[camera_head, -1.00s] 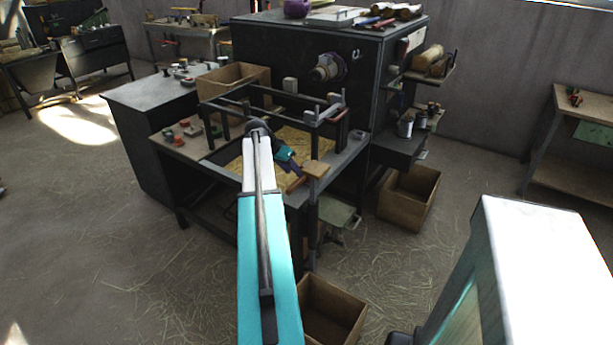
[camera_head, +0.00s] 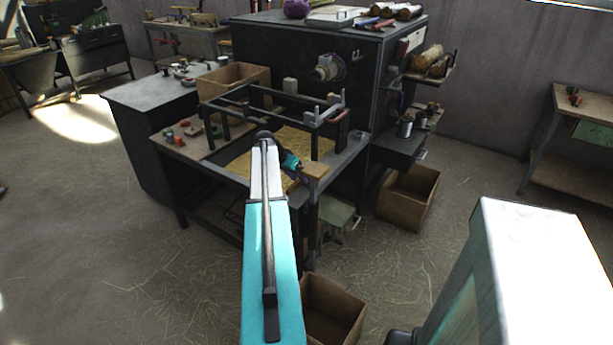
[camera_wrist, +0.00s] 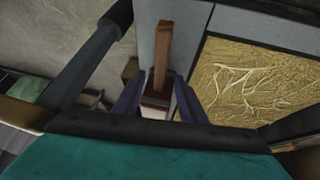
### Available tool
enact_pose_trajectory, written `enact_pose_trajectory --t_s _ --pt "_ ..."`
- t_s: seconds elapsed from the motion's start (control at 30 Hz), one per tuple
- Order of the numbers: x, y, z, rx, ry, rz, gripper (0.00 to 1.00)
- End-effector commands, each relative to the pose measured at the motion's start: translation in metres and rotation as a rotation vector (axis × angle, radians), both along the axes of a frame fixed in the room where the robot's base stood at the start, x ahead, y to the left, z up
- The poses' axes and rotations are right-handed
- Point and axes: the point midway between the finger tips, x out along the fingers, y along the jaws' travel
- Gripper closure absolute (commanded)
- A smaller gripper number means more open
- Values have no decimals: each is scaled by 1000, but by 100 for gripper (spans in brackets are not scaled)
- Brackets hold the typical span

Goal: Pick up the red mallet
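In the wrist view, the mallet (camera_wrist: 156,101) shows a dark red and pale head between my fingers. A brown wooden handle (camera_wrist: 164,45) extends away from it over a grey table edge strip. My gripper (camera_wrist: 162,84) has its two purple fingers apart, one on each side of the mallet; contact cannot be made out. In the head view, my gripper (camera_head: 291,163) is low at the front edge of the straw-filled work table, beside a wooden block on a post. My own arm hides most of the mallet there.
The straw bed (camera_head: 245,166) lies beside the gripper, under a dark metal frame (camera_head: 290,96). The wooden block (camera_head: 315,170) on its post stands just right of the gripper. Cardboard boxes (camera_head: 409,197) and (camera_head: 333,309) sit on the floor. The floor at left is open.

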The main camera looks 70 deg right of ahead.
Motion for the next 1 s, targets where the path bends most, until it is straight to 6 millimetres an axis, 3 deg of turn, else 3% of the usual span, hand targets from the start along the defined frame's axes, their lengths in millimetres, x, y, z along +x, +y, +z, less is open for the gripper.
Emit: enact_pose_trajectory --t_s 0.63,0.87,1.0 --pt "-2 -2 -4 0 0 0 62" --pt "-2 -2 -4 0 0 0 100" --pt "-2 -2 -4 1 1 -1 100"
